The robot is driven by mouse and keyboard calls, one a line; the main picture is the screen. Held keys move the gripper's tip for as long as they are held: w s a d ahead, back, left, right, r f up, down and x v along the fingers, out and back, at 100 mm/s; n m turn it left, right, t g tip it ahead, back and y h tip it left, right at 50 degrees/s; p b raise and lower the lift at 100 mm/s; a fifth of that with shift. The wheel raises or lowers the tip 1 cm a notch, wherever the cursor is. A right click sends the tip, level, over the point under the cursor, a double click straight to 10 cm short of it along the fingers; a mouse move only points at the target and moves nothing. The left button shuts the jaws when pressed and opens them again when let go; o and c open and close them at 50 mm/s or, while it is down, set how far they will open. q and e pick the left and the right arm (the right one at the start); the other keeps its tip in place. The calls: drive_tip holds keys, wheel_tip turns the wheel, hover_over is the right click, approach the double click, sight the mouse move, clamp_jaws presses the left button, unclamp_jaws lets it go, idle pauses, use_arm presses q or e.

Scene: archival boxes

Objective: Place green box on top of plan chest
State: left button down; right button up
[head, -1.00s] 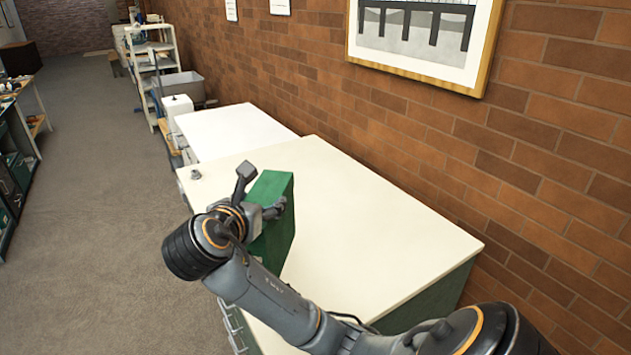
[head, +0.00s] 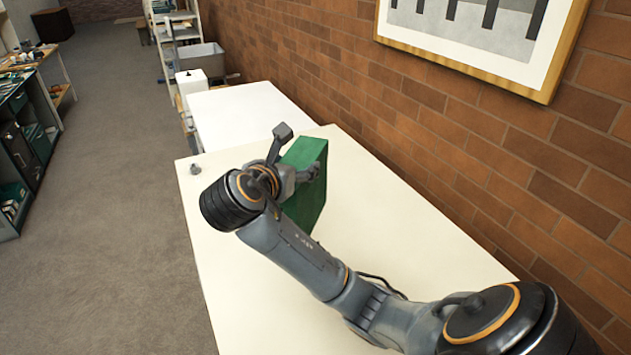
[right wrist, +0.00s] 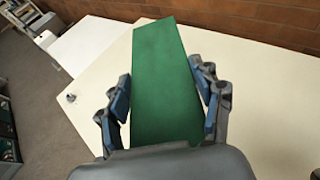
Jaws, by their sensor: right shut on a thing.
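The green box (head: 308,172) is upright over the cream top of the plan chest (head: 232,262). Whether its bottom touches the top I cannot tell. My right gripper (head: 300,178) is shut on the box; in the right wrist view its two blue-padded fingers (right wrist: 164,103) sit on either side of the green box (right wrist: 163,65). My arm hides part of the box and much of the chest top. My left gripper is not in view.
A small grey object (head: 195,169) sits at the chest top's left corner. A lower white surface (head: 240,113) adjoins beyond. A brick wall (head: 450,130) with a framed picture (head: 480,35) runs along the right. The carpet floor (head: 120,200) at left is clear.

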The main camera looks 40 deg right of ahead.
drive_tip(key=w+d+f, duration=0.2)
drive_tip(key=d+f, duration=0.1)
drive_tip(key=w+d+f+p, duration=0.1)
drive_tip(key=w+d+f, duration=0.1)
drive_tip(key=d, duration=0.1)
drive_tip(key=w+d+f, duration=0.3)
drive_tip(key=d, duration=0.1)
drive_tip(key=shift+f+p, duration=0.35)
drive_tip(key=shift+p, duration=0.05)
wheel_tip(320, 180, down, 3)
drive_tip(key=shift+w+d+r+p, duration=0.1)
drive_tip(key=shift+d+p, duration=0.05)
drive_tip(key=shift+p, duration=0.35)
drive_tip(key=shift+f, duration=0.35)
drive_tip(key=o, duration=1.8)
drive_tip(key=shift+f, duration=0.2)
